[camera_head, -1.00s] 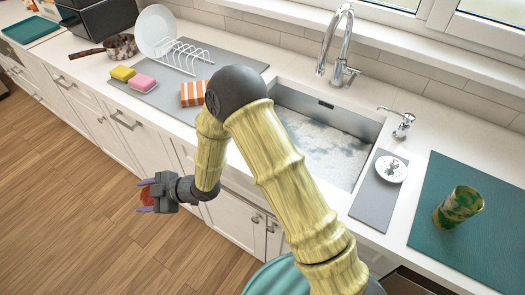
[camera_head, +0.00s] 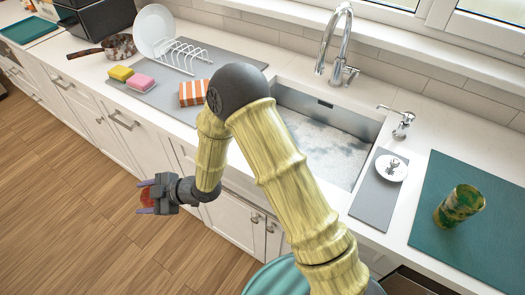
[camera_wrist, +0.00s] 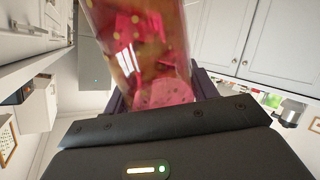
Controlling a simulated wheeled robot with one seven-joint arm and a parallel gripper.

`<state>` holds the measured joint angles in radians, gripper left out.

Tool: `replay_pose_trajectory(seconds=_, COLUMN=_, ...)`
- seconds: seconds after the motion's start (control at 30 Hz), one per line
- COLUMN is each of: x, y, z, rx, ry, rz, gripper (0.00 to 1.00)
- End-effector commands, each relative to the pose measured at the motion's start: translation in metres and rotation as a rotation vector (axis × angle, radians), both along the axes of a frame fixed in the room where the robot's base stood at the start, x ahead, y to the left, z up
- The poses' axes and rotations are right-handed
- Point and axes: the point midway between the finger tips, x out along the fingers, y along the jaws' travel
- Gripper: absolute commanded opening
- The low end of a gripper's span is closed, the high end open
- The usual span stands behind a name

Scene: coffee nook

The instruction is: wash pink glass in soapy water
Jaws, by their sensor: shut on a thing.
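My gripper (camera_head: 146,197) is shut on the pink glass (camera_wrist: 148,55), out over the floor in front of the cabinets, to the left of the sink. In the wrist view the glass is see-through, pink and red with yellowish dots, and fills the space between the fingers. In the head view only a small reddish part of it (camera_head: 148,197) shows between the fingers. The sink (camera_head: 366,124) holds cloudy, foamy water. My arm hides the sink's front left part.
A chrome faucet (camera_head: 340,45) and a soap dispenser (camera_head: 403,124) stand by the sink. A green and yellow glass (camera_head: 460,206) stands on a teal mat (camera_head: 430,230) at right. Sponges (camera_head: 142,84), a striped cloth (camera_head: 193,92) and a dish rack (camera_head: 187,55) are left of the sink.

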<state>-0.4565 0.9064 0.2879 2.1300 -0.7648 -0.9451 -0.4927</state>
Motion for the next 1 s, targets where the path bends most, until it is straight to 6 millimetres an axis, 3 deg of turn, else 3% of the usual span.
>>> replay_pose_trajectory(seconds=0.4, x=-0.012, y=-0.016, z=0.001, rx=0.001, ry=-0.002, rz=-0.001, gripper=0.15)
replay_pose_trajectory(seconds=1.0, x=-0.003, y=-0.004, z=0.001, rx=0.002, ry=-0.001, rz=0.000, gripper=0.15)
